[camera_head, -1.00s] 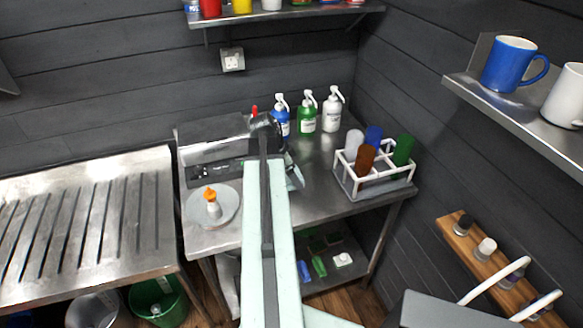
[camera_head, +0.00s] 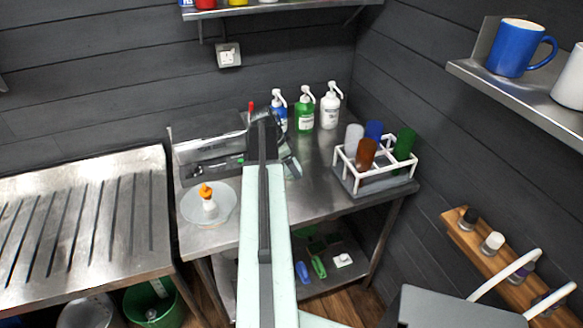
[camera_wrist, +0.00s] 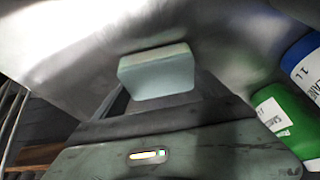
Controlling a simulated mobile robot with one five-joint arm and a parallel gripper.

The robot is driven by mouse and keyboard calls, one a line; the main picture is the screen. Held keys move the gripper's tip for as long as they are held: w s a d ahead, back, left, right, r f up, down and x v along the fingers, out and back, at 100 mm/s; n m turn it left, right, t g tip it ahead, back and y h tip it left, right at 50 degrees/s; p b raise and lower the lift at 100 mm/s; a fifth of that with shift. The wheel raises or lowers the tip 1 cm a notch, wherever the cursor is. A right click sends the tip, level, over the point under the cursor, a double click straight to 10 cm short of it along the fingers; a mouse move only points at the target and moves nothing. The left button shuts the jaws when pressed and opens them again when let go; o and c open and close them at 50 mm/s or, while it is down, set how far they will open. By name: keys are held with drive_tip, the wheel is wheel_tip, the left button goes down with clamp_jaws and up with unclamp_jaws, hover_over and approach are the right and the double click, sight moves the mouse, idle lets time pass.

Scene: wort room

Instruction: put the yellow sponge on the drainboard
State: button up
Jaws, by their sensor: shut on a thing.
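The drainboard (camera_head: 146,225) is the ribbed metal top at the left in the head view, and its visible part is bare. My gripper (camera_head: 266,128) is dark and reaches over the metal bench right of the drainboard. It is shut on a pale grey-green block (camera_wrist: 157,72), which shows in the wrist view. Its fingertips are hard to make out in the head view. No clearly yellow sponge shows in either view, and I cannot tell whether the pale block is the sponge.
A round plate (camera_head: 222,211) with an orange-tipped white object is on the bench (camera_head: 320,170). Pump bottles (camera_head: 305,112) stand behind my gripper, and a white rack (camera_head: 375,178) holds coloured cups at the right. A green bucket (camera_head: 165,312) stands below the drainboard.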

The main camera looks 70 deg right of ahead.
drive_tip(key=shift+f, duration=0.2)
drive_tip(key=o, duration=1)
drive_tip(key=shift+o, duration=0.2)
drive_tip(key=shift+r, duration=0.1)
drive_tip(key=shift+r, duration=0.25)
drive_tip(key=p+v, duration=1.1)
drive_tip(key=shift+r, duration=0.4)
drive_tip(key=shift+w+a, duration=0.1)
